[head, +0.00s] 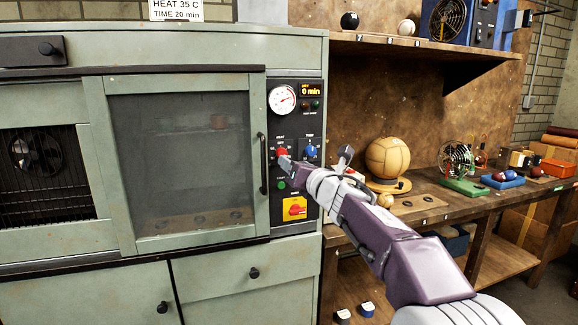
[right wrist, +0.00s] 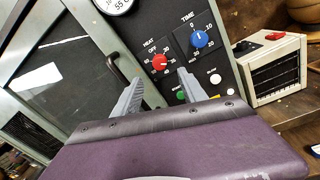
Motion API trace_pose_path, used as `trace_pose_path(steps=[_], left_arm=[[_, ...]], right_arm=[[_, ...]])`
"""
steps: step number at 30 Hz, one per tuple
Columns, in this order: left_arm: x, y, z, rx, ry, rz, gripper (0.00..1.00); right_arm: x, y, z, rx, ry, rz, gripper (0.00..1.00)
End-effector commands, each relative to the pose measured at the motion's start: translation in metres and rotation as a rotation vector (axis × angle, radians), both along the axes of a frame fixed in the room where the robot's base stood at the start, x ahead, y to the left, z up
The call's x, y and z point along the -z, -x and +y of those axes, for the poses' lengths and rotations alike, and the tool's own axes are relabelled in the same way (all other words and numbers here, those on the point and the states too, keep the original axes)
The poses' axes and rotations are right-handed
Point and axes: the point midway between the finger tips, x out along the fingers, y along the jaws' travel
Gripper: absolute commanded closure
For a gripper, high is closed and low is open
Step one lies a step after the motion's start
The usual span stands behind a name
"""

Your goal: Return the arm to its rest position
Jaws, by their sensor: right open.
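My right arm reaches in from the lower right in the head view. Its gripper (head: 314,163) is open in front of the oven's control panel (head: 296,104). In the right wrist view the two fingers of this gripper (right wrist: 159,82) stand apart with nothing between them. The red heat knob (right wrist: 160,62) and blue time knob (right wrist: 200,39) lie just beyond the fingertips. Whether a finger touches the panel I cannot tell. My left gripper is not in view.
The grey-green oven (head: 190,140) has its glass door shut. Its display (head: 311,91) reads 0 min. A shelf (head: 430,47) hangs above.

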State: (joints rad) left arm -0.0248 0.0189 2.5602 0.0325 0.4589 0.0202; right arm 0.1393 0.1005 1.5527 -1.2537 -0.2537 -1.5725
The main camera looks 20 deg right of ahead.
Motion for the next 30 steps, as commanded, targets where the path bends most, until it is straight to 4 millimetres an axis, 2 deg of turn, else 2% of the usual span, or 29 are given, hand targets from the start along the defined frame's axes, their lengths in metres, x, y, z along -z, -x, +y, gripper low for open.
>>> trace_pose_path(steps=[3, 12, 14, 15, 17, 20, 21, 23, 24, 26, 27, 30], left_arm=[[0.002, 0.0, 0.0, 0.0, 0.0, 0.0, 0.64], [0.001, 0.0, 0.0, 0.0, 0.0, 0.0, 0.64], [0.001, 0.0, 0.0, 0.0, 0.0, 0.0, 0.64], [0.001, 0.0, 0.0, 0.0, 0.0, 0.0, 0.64], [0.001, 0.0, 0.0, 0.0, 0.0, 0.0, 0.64], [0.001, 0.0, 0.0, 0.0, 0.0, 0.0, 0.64], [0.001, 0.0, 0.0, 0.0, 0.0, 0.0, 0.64], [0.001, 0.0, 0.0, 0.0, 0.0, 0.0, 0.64], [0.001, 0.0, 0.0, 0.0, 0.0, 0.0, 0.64], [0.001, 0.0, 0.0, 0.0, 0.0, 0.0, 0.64], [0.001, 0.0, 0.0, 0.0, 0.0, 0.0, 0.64], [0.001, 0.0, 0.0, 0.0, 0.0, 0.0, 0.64]], right_arm=[[0.0, 0.01, -0.001, 0.0, 0.0, 0.0, 0.5], [0.0, 0.011, 0.0, -0.003, 0.0, 0.001, 0.5], [-0.002, 0.012, 0.011, -0.024, 0.0, -0.002, 0.5], [0.01, 0.013, 0.022, -0.042, -0.006, 0.022, 0.5], [0.048, 0.015, 0.032, -0.049, -0.078, 0.101, 0.5], [0.134, 0.03, 0.031, 0.056, -0.385, 0.306, 0.5], [0.17, 0.041, 0.028, 0.129, -0.537, 0.393, 0.5], [0.222, 0.063, 0.023, 0.262, -0.763, 0.512, 0.5], [0.255, 0.081, 0.019, 0.366, -0.908, 0.583, 0.5], [0.3, 0.113, 0.016, 0.539, -1.119, 0.673, 0.5], [0.327, 0.135, 0.014, 0.663, -1.248, 0.718, 0.5], [0.379, 0.192, 0.013, 0.977, -1.524, 0.778, 0.5]])
